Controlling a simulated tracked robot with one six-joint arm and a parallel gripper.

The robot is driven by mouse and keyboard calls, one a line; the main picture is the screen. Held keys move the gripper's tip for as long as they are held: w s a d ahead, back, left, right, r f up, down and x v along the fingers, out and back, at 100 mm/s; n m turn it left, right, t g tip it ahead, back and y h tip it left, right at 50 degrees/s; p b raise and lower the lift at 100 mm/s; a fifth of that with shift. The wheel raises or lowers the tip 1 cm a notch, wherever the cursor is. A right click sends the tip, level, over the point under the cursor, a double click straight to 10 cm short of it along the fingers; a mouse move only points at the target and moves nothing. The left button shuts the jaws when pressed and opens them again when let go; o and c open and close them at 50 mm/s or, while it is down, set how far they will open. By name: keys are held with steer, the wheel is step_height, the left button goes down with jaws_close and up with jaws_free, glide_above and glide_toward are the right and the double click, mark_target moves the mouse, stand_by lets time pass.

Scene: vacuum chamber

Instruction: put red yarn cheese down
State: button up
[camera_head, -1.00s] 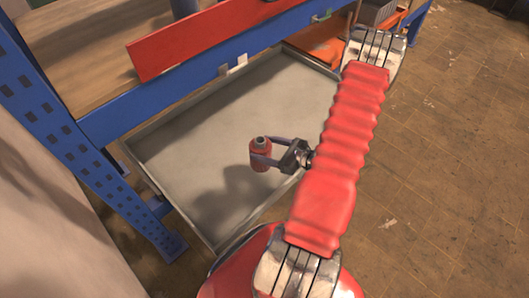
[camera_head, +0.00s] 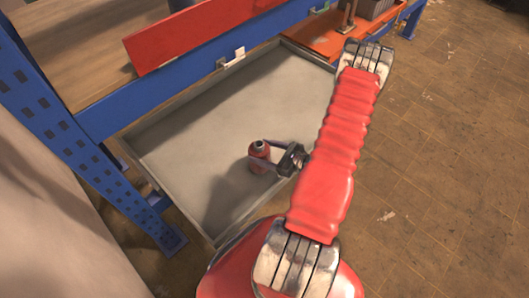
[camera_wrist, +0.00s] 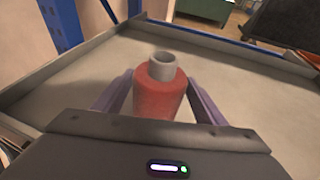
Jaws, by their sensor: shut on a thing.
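The red yarn cheese (camera_head: 259,157) is a small red spool with a grey core at its top. It stands upright between the fingers of my gripper (camera_head: 265,155), low over the grey tray (camera_head: 224,86). My gripper is shut on it. In the wrist view the red yarn cheese (camera_wrist: 160,94) sits between the two purple-grey fingers of my gripper (camera_wrist: 160,98), with the tray (camera_wrist: 240,65) around it. The lower part of the yarn is hidden by the gripper body there. I cannot tell whether its base touches the tray floor.
The tray has raised rims and its floor is otherwise empty. A blue rack beam (camera_head: 190,78) and a blue upright (camera_head: 75,140) border it. An orange surface (camera_head: 325,35) with a grey box (camera_head: 375,8) lies beyond. Brown tiled floor (camera_head: 450,150) is at the right.

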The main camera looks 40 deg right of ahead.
steer(key=shift+f, duration=0.6)
steer(key=o, duration=1.7)
steer(key=shift+f, duration=0.1)
steer(key=v, duration=1.2)
steer(key=shift+w+r, duration=0.1)
steer(key=shift+r, duration=0.15)
